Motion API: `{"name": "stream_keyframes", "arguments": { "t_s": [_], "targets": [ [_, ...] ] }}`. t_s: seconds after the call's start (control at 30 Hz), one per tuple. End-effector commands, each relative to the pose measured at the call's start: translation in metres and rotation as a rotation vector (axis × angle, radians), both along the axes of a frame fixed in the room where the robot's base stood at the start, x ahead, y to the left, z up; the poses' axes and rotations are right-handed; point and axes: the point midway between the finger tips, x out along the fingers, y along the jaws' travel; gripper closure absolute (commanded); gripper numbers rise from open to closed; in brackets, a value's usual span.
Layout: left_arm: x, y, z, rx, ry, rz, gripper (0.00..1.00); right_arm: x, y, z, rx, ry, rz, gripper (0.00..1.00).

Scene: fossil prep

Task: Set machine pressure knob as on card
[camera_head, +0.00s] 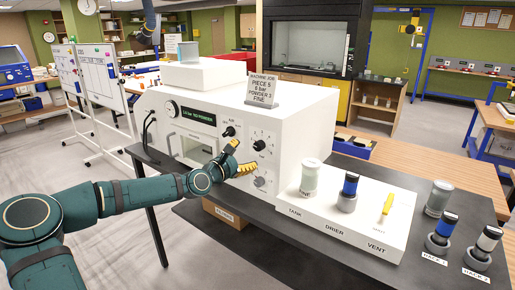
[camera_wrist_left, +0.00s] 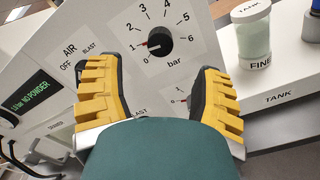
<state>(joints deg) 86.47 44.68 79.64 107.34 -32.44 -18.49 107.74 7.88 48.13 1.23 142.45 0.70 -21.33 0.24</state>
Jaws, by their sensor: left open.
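The white machine (camera_head: 300,108) stands on a dark bench. Its pressure knob (camera_head: 259,145) is black, and in the left wrist view the pressure knob (camera_wrist_left: 159,44) has a dial marked 0 to 6 bar, with its red pointer near 1. The card (camera_head: 262,90) on top reads machine job, piece 5, 6 bar, powder 3, fine. The display (camera_head: 198,115) reads about 1.0 bar, no powder. My left gripper (camera_head: 237,159) is open in front of the panel. In the wrist view its yellow fingers stand either side below the knob, apparently not touching it.
An AIR switch (camera_head: 229,131) is left of the knob, and another knob (camera_head: 260,181) lies below it. Racked containers stand farther right.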

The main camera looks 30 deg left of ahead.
Motion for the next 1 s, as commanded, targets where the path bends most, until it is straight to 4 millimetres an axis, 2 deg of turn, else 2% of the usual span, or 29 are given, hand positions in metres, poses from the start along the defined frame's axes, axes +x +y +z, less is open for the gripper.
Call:
{"name": "stream_keyframes", "arguments": {
  "t_s": [0.3,0.5,0.7,0.97,1.0],
  "targets": [
    [0.048,-0.005,0.001,-0.001,-0.001,-0.002,0.34,0.000,0.000,0.002,0.000,0.000,0.000,0.53],
    [0.068,-0.006,0.001,0.000,-0.001,-0.001,0.34,0.000,0.000,0.003,0.001,0.000,0.000,0.53],
    [0.076,-0.006,0.000,-0.001,0.000,0.000,0.34,0.000,0.000,0.004,0.001,0.000,0.000,0.53],
    [0.076,-0.006,0.000,-0.001,0.001,0.000,0.34,0.000,0.000,0.004,0.001,0.000,0.000,0.53],
    [0.076,-0.006,0.000,-0.001,0.001,0.000,0.43,0.000,0.000,0.004,0.001,0.000,0.000,0.53]
  ]
}}
